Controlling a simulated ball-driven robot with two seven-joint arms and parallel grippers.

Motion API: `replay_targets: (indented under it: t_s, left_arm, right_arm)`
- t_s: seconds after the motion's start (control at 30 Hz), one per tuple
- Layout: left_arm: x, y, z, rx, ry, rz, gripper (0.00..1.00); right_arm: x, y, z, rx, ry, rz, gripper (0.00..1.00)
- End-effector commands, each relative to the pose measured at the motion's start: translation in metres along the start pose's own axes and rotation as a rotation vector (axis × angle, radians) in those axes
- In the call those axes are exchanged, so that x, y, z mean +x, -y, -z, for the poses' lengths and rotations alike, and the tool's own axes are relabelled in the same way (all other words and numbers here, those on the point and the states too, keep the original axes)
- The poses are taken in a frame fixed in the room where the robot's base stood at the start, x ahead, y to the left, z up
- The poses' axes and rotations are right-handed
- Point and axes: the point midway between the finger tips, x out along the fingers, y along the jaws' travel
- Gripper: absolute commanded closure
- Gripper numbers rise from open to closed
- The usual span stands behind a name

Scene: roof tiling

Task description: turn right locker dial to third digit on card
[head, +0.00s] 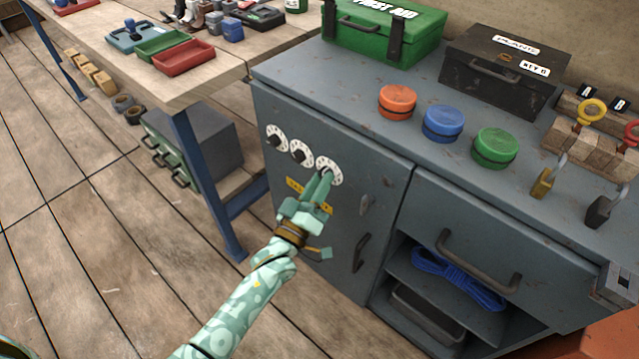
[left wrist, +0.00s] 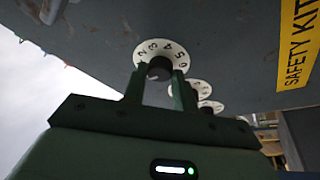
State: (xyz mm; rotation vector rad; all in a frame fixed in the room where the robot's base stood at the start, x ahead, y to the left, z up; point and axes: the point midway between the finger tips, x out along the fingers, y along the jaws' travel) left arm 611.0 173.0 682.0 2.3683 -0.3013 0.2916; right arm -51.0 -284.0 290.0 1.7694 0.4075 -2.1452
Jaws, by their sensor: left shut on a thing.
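The right locker dial (head: 334,165) is a white disc with a dark knob, the rightmost of three on the grey cabinet door (head: 345,150). My left gripper (head: 324,178) is in front of it and shut on its knob. In the left wrist view, both fingers of the gripper (left wrist: 160,84) flank the dark knob (left wrist: 160,70). The digits 2, 3, 4 and 5 show on the dial's rim; the fingers and knob hide others. The middle dial (head: 301,152) and left dial (head: 277,138) are untouched. I cannot make out a card with digits. My right gripper is out of view.
A yellow safety kit label (left wrist: 298,40) is on the door below the dials. A wooden workbench (head: 225,85) stands to the left. The floor (head: 110,250) before the cabinet is clear.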

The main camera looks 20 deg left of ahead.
Motion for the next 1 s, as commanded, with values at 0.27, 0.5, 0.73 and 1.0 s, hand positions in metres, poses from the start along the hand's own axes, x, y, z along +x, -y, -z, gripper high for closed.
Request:
replay_targets:
  t_s: [0.27, 0.5, 0.73, 1.0]
  left_arm:
    - [-0.0005, 0.0038, -0.0008, 0.207, 0.011, -0.077, 0.95]
    - [-0.0002, 0.0056, 0.0002, 0.422, 0.02, -0.157, 0.95]
    - [0.0, 0.0072, 0.0015, 0.626, 0.028, -0.234, 0.95]
    - [0.0007, 0.0081, 0.0033, 0.846, 0.036, -0.316, 0.95]
  right_arm:
    - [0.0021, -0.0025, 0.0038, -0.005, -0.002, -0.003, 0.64]
    - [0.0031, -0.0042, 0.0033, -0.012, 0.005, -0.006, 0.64]
    - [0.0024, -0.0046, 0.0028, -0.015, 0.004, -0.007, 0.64]
    - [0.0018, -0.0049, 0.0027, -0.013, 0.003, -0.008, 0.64]
